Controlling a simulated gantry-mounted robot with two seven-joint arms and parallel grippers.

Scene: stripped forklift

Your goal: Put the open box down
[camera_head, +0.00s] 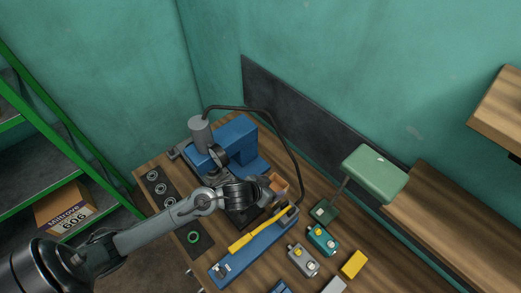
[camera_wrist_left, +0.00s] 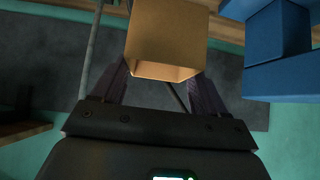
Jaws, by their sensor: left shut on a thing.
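The open box (camera_wrist_left: 166,38) is tan cardboard and shows large between the fingers in the left wrist view, its open side facing the wrist camera. In the head view only a small part of the box (camera_head: 279,183) shows beyond my left gripper (camera_head: 268,192), over the workbench (camera_head: 330,215). My left gripper (camera_wrist_left: 162,85) is shut on the box, with one dark finger on each side. The arm hides the bench below the box, so I cannot tell whether it touches the wood. My right gripper is in neither view.
A blue press (camera_head: 234,143) with a grey cylinder and black cable stands behind the gripper. A blue bar with a yellow handle (camera_head: 262,230) lies in front. A green lamp (camera_head: 374,174), small switch boxes (camera_head: 322,239) and a yellow block (camera_head: 353,264) are to the right.

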